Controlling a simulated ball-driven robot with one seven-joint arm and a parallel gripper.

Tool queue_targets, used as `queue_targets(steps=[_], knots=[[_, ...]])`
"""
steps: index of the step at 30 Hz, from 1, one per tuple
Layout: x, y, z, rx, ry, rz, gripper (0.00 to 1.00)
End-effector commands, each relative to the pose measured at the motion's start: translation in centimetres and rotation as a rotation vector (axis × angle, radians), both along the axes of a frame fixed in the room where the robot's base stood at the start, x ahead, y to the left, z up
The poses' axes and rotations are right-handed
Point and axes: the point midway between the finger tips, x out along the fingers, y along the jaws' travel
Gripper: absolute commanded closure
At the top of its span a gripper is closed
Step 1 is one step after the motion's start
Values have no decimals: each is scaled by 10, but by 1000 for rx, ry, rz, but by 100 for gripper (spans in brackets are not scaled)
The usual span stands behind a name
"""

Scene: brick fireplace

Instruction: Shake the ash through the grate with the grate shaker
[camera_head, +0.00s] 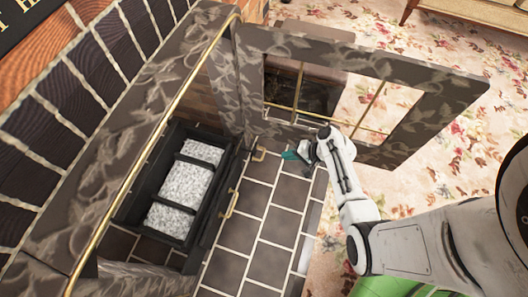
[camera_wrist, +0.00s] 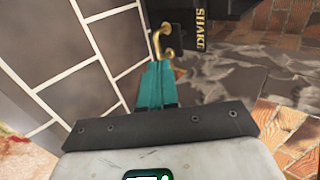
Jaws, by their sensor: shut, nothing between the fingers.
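The grate (camera_head: 166,190) is a black box in the hearth, with pale grey ash (camera_head: 185,182) lying in it under dark crossbars. A small brass handle (camera_head: 258,154) sits at its far front end; I take it for the grate shaker. My gripper (camera_head: 290,155) has teal fingers, pressed together and empty, a little right of the handle. In the wrist view the fingertips (camera_wrist: 157,68) point at the hook; whether they touch it is unclear.
A longer brass handle (camera_head: 228,203) is on the grate's front. A patterned framed panel (camera_head: 410,75) stands behind and right of my gripper. Dark tiles (camera_head: 238,235) cover the hearth. A floral carpet (camera_head: 450,165) lies to the right.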

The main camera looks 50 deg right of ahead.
Motion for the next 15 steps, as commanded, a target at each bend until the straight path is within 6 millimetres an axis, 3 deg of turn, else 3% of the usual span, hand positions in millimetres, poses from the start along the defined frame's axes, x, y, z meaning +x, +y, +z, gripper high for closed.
queue_targets(steps=[5,15], knots=[[11,4,-14,1,-1,6,100],[56,21,-61,1,0,7,100]])
